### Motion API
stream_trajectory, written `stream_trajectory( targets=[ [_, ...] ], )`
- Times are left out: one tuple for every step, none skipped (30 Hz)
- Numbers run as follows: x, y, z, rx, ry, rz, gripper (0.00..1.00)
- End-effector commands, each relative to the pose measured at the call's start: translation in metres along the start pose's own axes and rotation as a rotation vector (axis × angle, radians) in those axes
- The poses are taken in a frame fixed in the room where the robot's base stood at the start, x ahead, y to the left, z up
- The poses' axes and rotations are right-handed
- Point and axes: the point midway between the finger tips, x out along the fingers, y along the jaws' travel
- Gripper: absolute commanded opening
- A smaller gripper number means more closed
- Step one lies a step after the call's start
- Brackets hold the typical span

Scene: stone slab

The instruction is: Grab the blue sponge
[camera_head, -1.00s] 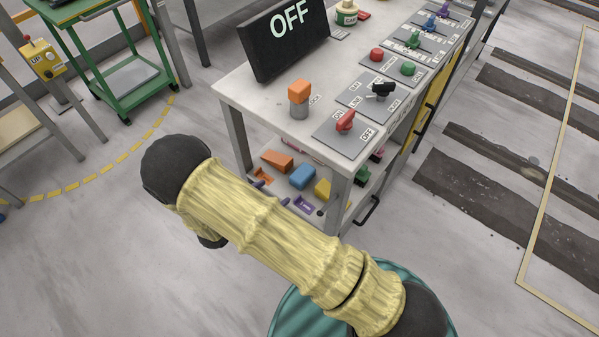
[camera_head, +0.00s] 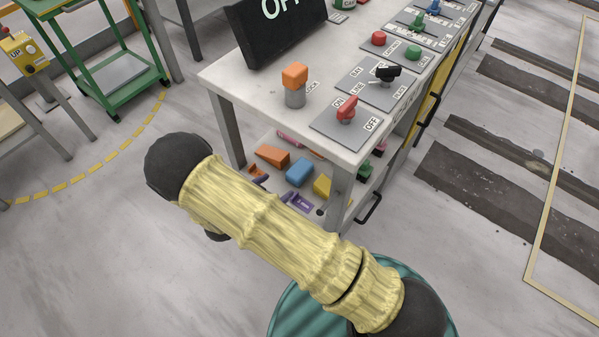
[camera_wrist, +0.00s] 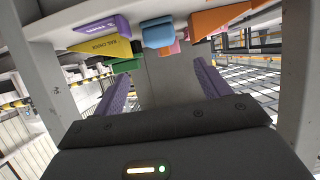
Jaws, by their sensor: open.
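The blue sponge (camera_head: 299,172) lies on the lower shelf of the workbench, between an orange wedge (camera_head: 273,156) and a yellow block (camera_head: 322,186). In the wrist view, which looks turned over, the blue sponge (camera_wrist: 157,33) is at the top centre, ahead of my gripper (camera_wrist: 160,82). The two purple fingers are wide apart with nothing between them. The sponge is beyond the fingertips and apart from them. In the head view my arm hides most of the gripper.
The bench top (camera_head: 245,92) overhangs the shelf, and a bench leg (camera_head: 338,200) stands at the right. Bench legs flank my gripper in the wrist view. Open floor lies left.

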Motion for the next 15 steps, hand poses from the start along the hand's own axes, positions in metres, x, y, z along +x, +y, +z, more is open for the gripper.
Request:
stream_trajectory(
  targets=[
    [0.011, 0.000, 0.002, 0.000, 0.000, 0.002, 0.75],
    [0.017, 0.001, 0.001, 0.001, 0.001, 0.003, 0.75],
    [0.024, 0.001, 0.001, 0.001, 0.001, 0.004, 0.75],
    [0.029, 0.001, 0.002, 0.001, 0.000, 0.003, 0.75],
    [0.035, 0.001, 0.001, 0.001, 0.001, 0.003, 0.75],
    [0.042, 0.001, 0.001, 0.002, 0.002, 0.004, 0.75],
    [0.047, 0.001, 0.001, 0.002, 0.001, 0.004, 0.75],
    [0.053, 0.001, 0.001, 0.002, 0.000, 0.003, 0.75],
    [0.060, 0.001, 0.001, 0.003, 0.001, 0.004, 0.75],
    [0.065, 0.001, 0.001, 0.002, 0.001, 0.003, 0.75],
    [0.070, 0.001, 0.001, 0.001, 0.000, 0.003, 0.75],
    [0.077, 0.001, 0.001, 0.001, 0.000, 0.004, 0.75],
    [0.081, 0.001, 0.001, 0.001, 0.001, 0.004, 0.75],
    [0.085, 0.001, 0.001, 0.001, 0.001, 0.003, 0.75],
    [0.088, 0.000, 0.001, 0.001, 0.000, 0.002, 0.75]
  ],
)
